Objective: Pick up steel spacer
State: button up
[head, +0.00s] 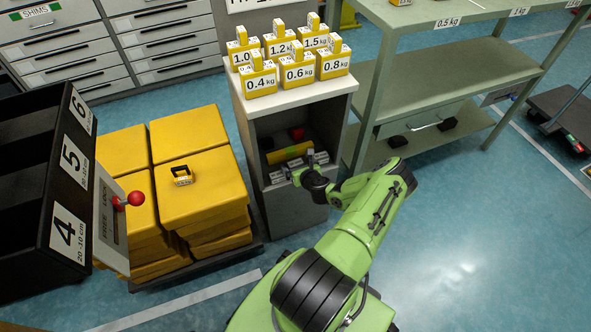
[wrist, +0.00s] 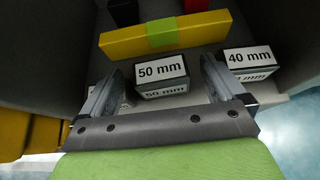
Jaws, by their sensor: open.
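A steel spacer labelled 50 mm (wrist: 162,74) sits on the cabinet shelf. It lies between the two spread fingers of my gripper (wrist: 160,66) in the wrist view, with a visible gap on each side. A second steel spacer labelled 40 mm (wrist: 250,63) stands to the right, outside the right finger. Another block is mostly hidden behind the left finger, and its label is not readable. In the head view my gripper (head: 300,170) reaches into the cabinet's open front, and the spacers there are small and partly covered by it.
A yellow bar with a green middle (wrist: 160,35) lies behind the spacers. The grey cabinet (head: 285,212) has side walls close to my gripper, and yellow weights (head: 298,72) stand on its top. Stacked yellow blocks (head: 200,185) are left; a green shelf rack (head: 375,90) is right.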

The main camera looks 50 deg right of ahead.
grip_shut()
jog(key=shift+r, duration=0.15)
dwell(0.4)
jog(key=shift+r, duration=0.1)
notch_tip(320, 180, up, 10)
jog(key=p, duration=0.5)
